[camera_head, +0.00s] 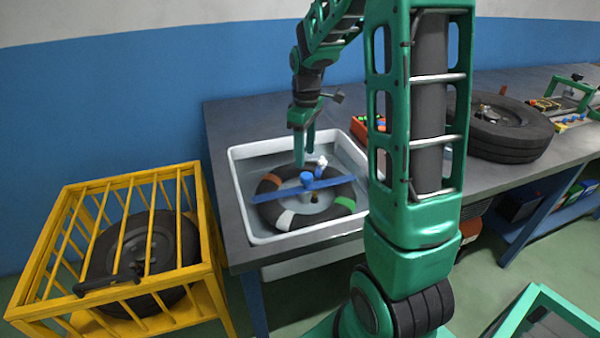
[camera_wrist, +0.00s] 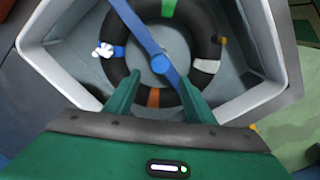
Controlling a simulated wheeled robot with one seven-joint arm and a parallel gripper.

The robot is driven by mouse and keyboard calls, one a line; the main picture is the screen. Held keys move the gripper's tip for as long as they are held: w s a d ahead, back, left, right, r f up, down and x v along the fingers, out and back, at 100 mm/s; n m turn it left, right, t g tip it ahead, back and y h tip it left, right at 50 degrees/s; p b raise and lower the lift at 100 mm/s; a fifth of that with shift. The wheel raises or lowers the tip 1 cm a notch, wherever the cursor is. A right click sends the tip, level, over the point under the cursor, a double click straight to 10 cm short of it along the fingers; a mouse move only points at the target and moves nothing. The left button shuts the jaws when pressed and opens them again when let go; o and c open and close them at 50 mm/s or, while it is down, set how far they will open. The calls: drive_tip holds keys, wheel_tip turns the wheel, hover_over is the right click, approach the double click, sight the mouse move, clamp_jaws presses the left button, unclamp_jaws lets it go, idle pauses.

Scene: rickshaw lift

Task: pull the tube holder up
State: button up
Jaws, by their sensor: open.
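The tube holder is a blue bar (camera_head: 275,192) with a blue round knob (camera_head: 307,178) at its middle. It lies across a black inner tube (camera_head: 262,208) with orange, white, green and blue bands. The tube sits in a white basin (camera_head: 238,180) set in the bench. In the wrist view the bar (camera_wrist: 138,30) runs diagonally across the tube (camera_wrist: 207,45), with the knob (camera_wrist: 160,64) near the middle. My gripper (camera_head: 305,158) points down over the basin's far side. In the wrist view its fingers (camera_wrist: 160,82) are spread and empty, on either side of the knob in the picture.
A white valve-like piece (camera_head: 321,163) is by the tube's far side. A yellow cage (camera_head: 60,240) with a tyre stands left of the bench. Another tyre (camera_head: 505,130) and an orange bin (camera_head: 370,130) rest on the bench to the right.

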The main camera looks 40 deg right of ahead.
sight(305, 174)
wheel_tip(305, 174, down, 8)
drive_tip(key=shift+d+r, duration=0.15)
drive_tip(key=shift+r, duration=0.1)
